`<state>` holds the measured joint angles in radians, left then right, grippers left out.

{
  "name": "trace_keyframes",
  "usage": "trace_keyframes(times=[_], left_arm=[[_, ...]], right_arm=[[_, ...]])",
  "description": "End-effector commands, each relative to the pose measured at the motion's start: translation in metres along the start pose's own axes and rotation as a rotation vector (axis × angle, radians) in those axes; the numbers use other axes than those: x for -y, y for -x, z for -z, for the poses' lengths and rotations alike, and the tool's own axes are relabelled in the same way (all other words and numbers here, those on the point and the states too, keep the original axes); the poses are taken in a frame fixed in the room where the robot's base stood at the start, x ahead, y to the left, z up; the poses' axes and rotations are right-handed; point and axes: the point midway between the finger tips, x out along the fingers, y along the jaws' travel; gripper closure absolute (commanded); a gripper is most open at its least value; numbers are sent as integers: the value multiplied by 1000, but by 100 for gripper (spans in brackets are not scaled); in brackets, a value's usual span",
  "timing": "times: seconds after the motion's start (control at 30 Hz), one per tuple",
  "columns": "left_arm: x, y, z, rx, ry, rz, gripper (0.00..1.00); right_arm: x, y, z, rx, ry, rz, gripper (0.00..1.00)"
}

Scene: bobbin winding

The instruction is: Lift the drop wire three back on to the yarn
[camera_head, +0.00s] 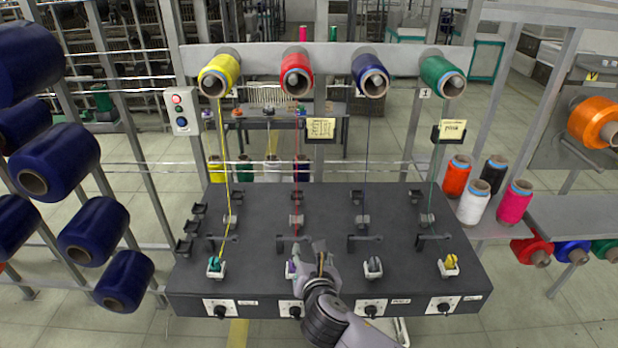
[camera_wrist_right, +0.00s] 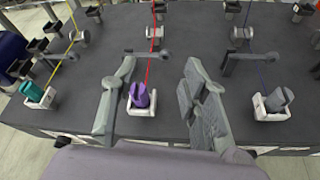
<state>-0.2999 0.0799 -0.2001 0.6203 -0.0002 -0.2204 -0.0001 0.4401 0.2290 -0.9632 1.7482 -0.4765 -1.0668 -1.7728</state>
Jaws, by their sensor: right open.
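The machine's dark top (camera_head: 330,205) has four lanes, each with a dark drop wire arm. The red lane's drop wire (camera_wrist_right: 148,53) lies across the red yarn (camera_wrist_right: 152,35); I cannot tell whether it touches. The red yarn runs from the red cone (camera_head: 297,80) towards a purple bobbin (camera_wrist_right: 139,95) in a white holder. My right gripper (camera_head: 318,255) is open and empty at the front of the red lane. In the wrist view its fingers (camera_wrist_right: 157,72) stand either side of the lane, short of the wire. My left gripper is not in view.
The blue lane's drop wire (camera_wrist_right: 250,56) and its grey bobbin (camera_wrist_right: 278,99) lie just right of my fingers. A teal bobbin (camera_wrist_right: 32,91) sits left. Knobs line the front face. Navy cones (camera_head: 60,160) crowd the left; a shelf with cones (camera_head: 472,208) stands right.

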Motion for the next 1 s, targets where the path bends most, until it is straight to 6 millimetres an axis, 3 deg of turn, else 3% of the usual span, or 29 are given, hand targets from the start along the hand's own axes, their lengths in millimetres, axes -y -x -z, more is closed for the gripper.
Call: trace_keyframes(times=[0.17, 0.27, 0.4, 0.5, 0.6, 0.8, 1.0], left_arm=[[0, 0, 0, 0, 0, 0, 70], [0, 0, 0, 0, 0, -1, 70], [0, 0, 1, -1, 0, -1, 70], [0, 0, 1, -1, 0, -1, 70], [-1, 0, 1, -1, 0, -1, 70], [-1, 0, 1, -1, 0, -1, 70], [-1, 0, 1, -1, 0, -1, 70]], right_arm=[[13, 13, 16, -56, -198, 36, 59], [38, 36, 40, -136, -544, 123, 59], [91, 89, 82, -222, -1178, 355, 59], [125, 128, 106, -217, -1556, 536, 59], [150, 160, 121, -180, -1815, 685, 59], [185, 212, 141, -67, -2159, 915, 59], [210, 257, 153, 79, -2397, 1102, 59]])
